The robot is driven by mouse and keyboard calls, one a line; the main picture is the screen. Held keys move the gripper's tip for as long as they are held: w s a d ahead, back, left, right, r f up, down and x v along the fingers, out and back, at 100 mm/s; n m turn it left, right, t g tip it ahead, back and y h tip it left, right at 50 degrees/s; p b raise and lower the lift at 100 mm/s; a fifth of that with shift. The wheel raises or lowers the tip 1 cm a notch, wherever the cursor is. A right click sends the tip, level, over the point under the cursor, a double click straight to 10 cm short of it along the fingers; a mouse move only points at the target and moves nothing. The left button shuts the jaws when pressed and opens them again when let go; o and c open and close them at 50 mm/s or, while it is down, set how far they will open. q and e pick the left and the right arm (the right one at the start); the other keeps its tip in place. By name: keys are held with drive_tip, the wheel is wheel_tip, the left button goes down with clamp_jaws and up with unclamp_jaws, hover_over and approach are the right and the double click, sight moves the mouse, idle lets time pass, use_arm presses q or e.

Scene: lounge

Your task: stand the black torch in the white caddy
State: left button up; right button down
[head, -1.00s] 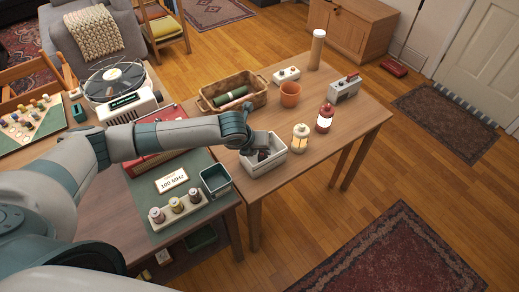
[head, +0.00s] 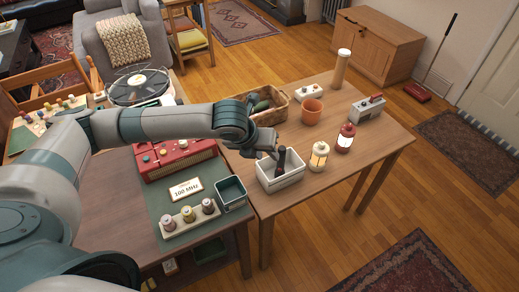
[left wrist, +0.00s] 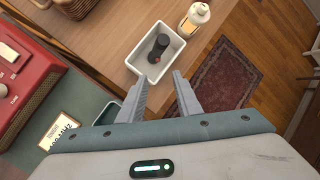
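The white caddy (head: 283,182) stands near the front left of the right-hand wooden table; it also shows in the left wrist view (left wrist: 142,71). The black torch (head: 282,160) is inside it and sticks up above the rim, looking roughly upright; I cannot tell exactly how far it leans. In the left wrist view the torch (left wrist: 160,45) shows a dark end and a small red spot. My left gripper (head: 271,154) is just left of the torch and above the caddy's rim. My right gripper is not seen.
A cream lantern (head: 318,157) and a red lantern (head: 345,138) stand right of the caddy. A terracotta pot (head: 312,111) and a wicker basket (head: 281,106) are behind it. A dark green open bin (head: 231,193) is at the left. The table's front right is clear.

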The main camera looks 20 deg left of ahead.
use_arm(q)
drive_tip(key=shift+v, duration=2.55)
